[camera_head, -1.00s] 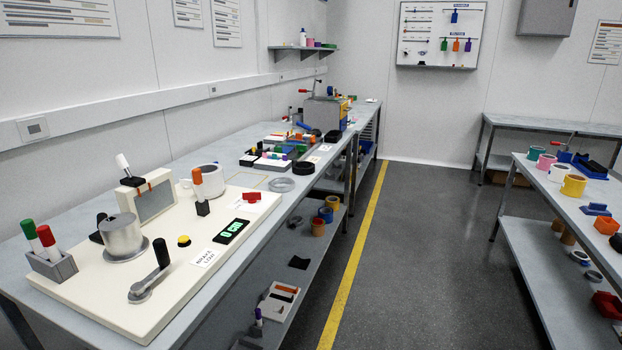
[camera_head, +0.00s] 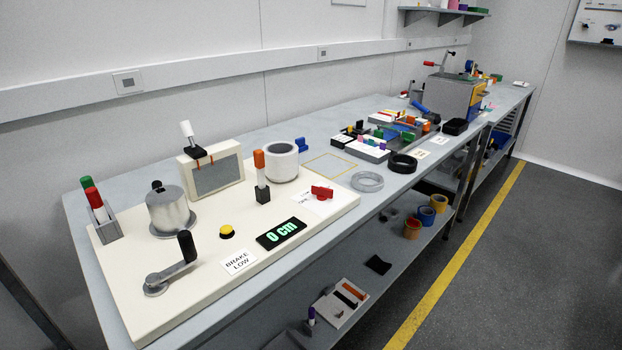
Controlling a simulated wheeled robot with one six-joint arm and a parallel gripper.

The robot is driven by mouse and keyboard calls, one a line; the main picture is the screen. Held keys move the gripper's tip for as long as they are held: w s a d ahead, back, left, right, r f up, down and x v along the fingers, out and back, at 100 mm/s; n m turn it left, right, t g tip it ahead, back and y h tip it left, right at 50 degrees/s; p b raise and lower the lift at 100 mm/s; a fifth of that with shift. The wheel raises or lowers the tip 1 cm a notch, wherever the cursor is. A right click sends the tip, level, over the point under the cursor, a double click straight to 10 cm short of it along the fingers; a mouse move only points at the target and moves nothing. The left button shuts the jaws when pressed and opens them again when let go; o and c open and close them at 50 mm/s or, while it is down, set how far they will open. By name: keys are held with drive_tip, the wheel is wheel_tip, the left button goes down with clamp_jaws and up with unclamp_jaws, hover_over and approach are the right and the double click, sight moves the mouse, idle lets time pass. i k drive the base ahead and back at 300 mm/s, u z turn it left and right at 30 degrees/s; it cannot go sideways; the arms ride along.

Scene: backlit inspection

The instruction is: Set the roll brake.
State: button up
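A cream board (camera_head: 200,290) lies on the near end of the long grey bench. On it stand a steel drum (camera_head: 170,210), a crank with a black handle (camera_head: 171,266), a yellow button (camera_head: 227,232) and a display (camera_head: 281,234) reading "0 cm". A card (camera_head: 239,261) reads "BRAKE LOW". A red knob (camera_head: 322,192) sits on a white marked plate, its markings too small to read. An orange-topped lever (camera_head: 259,160) stands upright in a black base. A white roll (camera_head: 282,163) sits behind it. No control is clearly named as the brake. My gripper is not in view.
A grey holder (camera_head: 104,224) with green and red markers stands at the board's left. A framed grey screen (camera_head: 217,173) stands behind the drum. Clear and black rings (camera_head: 403,163) lie right of the board. A lower shelf holds tape rolls (camera_head: 426,215). The floor right is clear.

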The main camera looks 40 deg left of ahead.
sight(321, 193)
drive_tip(key=u, duration=0.6)
drive_tip(key=i, duration=0.85)
drive_tip(key=u, duration=1.1)
drive_tip(key=i, duration=0.25)
drive_tip(key=u, duration=0.05)
